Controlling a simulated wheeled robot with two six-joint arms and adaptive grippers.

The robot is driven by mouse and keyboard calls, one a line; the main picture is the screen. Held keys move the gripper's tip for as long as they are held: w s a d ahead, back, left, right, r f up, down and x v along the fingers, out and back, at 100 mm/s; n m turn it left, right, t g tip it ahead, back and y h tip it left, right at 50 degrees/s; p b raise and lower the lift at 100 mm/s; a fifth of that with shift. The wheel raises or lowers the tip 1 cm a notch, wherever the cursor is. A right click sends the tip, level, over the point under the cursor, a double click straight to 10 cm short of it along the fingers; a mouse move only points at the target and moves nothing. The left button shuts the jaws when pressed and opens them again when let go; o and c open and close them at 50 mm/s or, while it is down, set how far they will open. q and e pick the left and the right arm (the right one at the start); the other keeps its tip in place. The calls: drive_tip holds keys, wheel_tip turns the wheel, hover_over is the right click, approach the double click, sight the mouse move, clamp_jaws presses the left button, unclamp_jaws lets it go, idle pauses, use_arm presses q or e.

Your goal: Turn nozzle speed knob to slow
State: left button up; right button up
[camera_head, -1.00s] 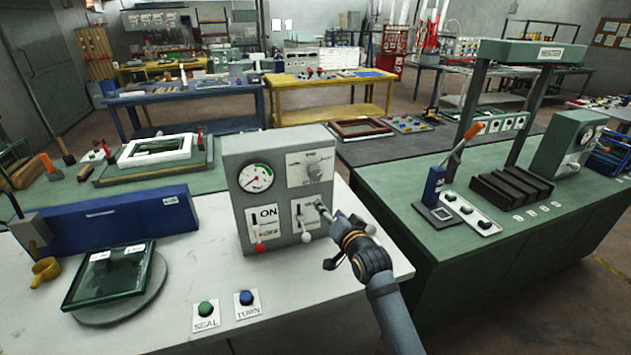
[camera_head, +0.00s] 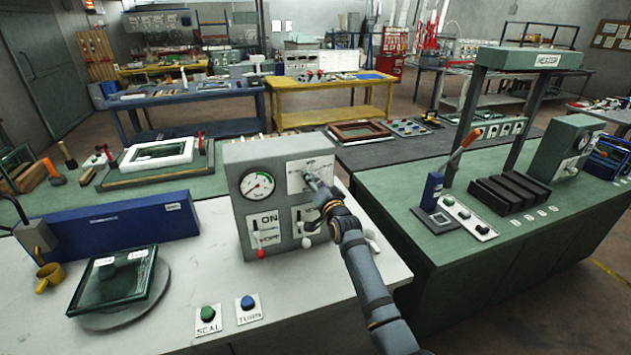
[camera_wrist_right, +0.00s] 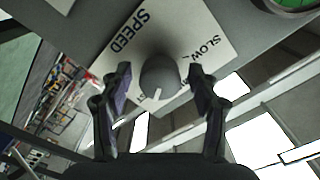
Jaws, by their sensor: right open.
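The speed knob (camera_wrist_right: 160,76) is a round grey knob on a white plate (camera_wrist_right: 196,40) marked SPEED and SLOW in the right wrist view. Its white mark points toward the bottom of that picture, away from the SLOW label. My right gripper (camera_wrist_right: 162,80) is open, with one finger on each side of the knob; I cannot tell if they touch it. In the head view the right gripper (camera_head: 315,184) is at the upper right of the grey control box (camera_head: 232,160) and hides most of the knob. My left gripper is not in view.
The box carries a gauge (camera_head: 257,185) and a red-tipped ON/OFF lever (camera_head: 261,252). A second lever (camera_head: 307,241) is close below my right arm. SEAL (camera_head: 207,314) and TURN (camera_head: 247,303) buttons and a glass panel (camera_head: 112,278) are on the pale table.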

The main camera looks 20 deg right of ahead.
drive_tip(key=shift+w, duration=0.1)
drive_tip(key=c, duration=1.2)
